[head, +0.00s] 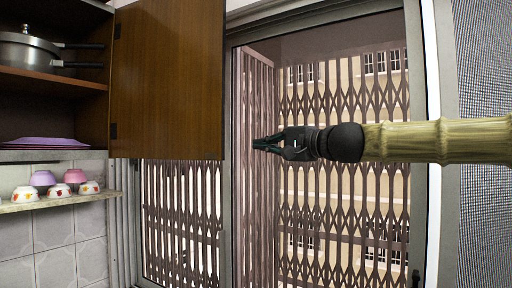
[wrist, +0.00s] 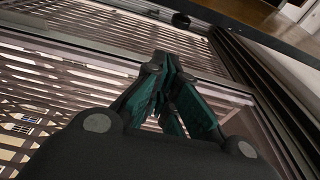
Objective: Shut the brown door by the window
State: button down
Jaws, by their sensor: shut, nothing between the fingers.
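The brown door (head: 168,80) is a wooden cabinet door, hinged at its left side and standing open in front of the window (head: 345,60). The shelves of the open cabinet show to its left. My gripper (head: 256,143) is shut and empty, just right of the door's lower right edge in the head view. It points left, and the head view shows a gap between the fingertips and the door's edge. In the wrist view my gripper (wrist: 172,60) has its fingertips together. A brown surface at the top right of the wrist view may be the door or cabinet.
A lower ledge (head: 60,200) holds several cups and bowls. A folding metal grille (head: 340,220) stands behind the window frame (head: 228,200).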

jog(key=p+x, duration=0.2)
jog(key=x, duration=0.7)
jog(key=s+a, duration=0.1)
jog(key=s+a+p, duration=0.1)
jog(key=s, duration=0.1)
jog(key=shift+s+f, duration=0.15)
jog(key=shift+f, duration=0.05)
jog(key=shift+s, duration=0.1)
dwell(0.3)
